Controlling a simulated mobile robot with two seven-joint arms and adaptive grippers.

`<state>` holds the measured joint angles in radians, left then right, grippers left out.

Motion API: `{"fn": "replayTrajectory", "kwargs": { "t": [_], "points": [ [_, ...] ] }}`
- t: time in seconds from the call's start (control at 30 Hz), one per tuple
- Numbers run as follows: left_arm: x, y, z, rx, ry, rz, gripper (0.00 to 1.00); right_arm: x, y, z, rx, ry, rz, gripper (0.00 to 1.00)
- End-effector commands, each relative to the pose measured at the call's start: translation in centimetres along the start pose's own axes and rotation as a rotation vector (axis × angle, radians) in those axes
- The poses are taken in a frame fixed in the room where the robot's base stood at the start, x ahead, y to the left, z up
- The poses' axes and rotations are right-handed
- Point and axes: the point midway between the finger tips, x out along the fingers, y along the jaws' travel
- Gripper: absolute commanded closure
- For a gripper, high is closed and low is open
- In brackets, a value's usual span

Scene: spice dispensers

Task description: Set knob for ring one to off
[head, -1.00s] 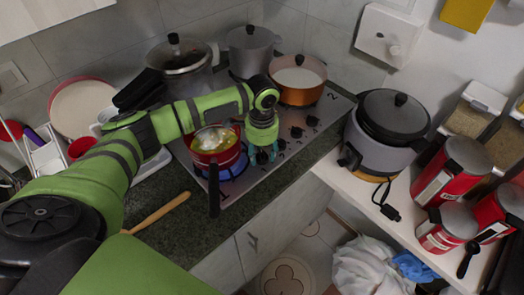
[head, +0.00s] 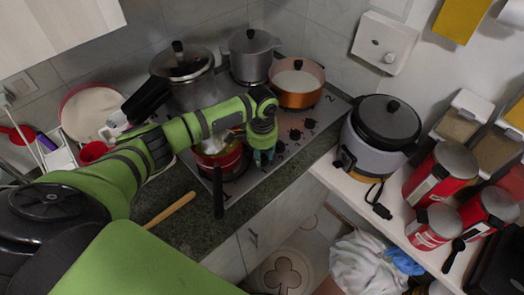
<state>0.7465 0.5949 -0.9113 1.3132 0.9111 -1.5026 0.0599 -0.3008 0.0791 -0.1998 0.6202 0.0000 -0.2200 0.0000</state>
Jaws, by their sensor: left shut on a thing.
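The cooktop (head: 322,108) has a row of dark knobs along its right side. Three knobs show: one far knob (head: 310,123), a middle one (head: 295,134) and a nearer one (head: 280,146). My left gripper (head: 263,160) points down at the near end of this row, beside the red pot (head: 225,162). It is shut on a knob there, which its fingers hide. The red pot stands on the near ring, partly behind my left arm. I cannot read which knob is for ring one. My right gripper is not in view.
An orange pot (head: 297,88), a grey pot (head: 251,57) and a lidded pressure cooker (head: 182,76) stand on or by the cooktop. The red pot's dark handle (head: 218,195) points toward me. A rice cooker (head: 378,145) stands on the white shelf at right.

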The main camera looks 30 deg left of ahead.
Motion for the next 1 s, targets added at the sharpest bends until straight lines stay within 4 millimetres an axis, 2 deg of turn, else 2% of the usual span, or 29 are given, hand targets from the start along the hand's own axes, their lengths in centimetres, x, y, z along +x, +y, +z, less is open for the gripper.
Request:
{"fn": "replayTrajectory", "kwargs": {
  "t": [0.1, 0.13, 0.17, 0.47, 0.6, 0.77, 1.0],
  "points": [
    [0.3, 0.2, 0.2, 0.004, -0.006, 0.003, 0.96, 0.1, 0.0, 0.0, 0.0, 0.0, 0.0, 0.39],
    [0.3, 0.2, 0.2, 0.004, -0.006, 0.003, 0.51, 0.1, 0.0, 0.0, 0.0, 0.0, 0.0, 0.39],
    [0.3, 0.2, 0.2, 0.004, -0.006, 0.003, 0.39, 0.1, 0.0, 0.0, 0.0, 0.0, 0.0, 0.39],
    [0.1, 0.1, 0.1, 0.004, -0.003, 0.001, 0.39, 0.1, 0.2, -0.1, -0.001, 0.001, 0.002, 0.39],
    [-0.6, 0.0, 0.0, 0.003, -0.001, 0.001, 0.39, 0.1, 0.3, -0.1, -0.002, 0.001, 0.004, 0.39],
    [-3.3, 0.0, -0.1, 0.005, 0.002, 0.0, 0.39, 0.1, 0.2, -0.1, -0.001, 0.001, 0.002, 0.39],
    [-8.4, 0.0, -0.1, 0.005, 0.001, 0.0, 0.39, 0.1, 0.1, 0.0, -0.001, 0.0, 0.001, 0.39]
  ]
}}
